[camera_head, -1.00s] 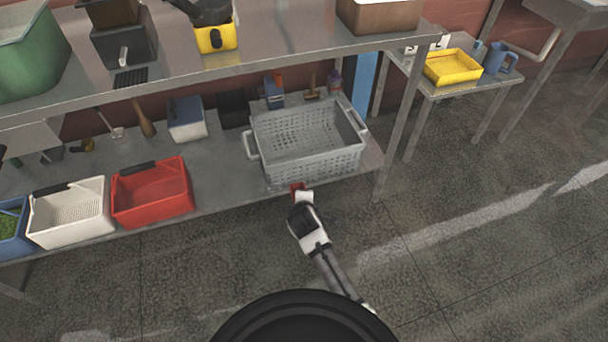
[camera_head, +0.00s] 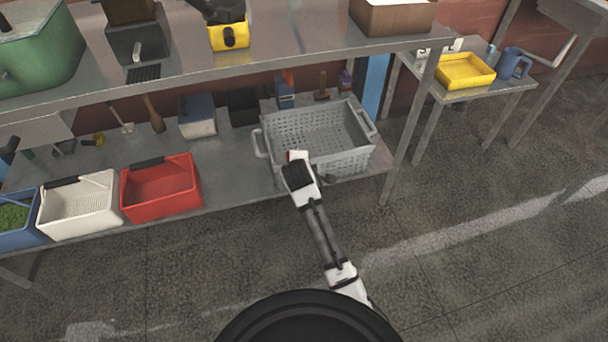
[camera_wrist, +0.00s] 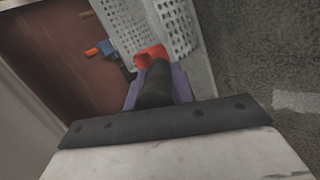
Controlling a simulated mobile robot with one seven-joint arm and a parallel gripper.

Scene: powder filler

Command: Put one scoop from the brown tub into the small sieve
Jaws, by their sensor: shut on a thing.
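A brown tub (camera_head: 392,20) stands on the upper shelf at the top of the head view, cut off by the picture's edge. My gripper (camera_head: 294,160) is in front of the grey perforated crate, well below and left of the tub. It is shut on a small red thing (camera_wrist: 152,56), which shows ahead of the jaws in the wrist view. The red thing is mostly hidden, and I cannot tell whether it is a scoop. I cannot pick out the small sieve for sure.
The grey crate (camera_head: 270,128) stands on the lower shelf behind my gripper. A red basket (camera_head: 162,202) and a white perforated basket (camera_head: 80,222) are left of it. A yellow tray (camera_head: 465,85) is on a side table at right. The floor at right is clear.

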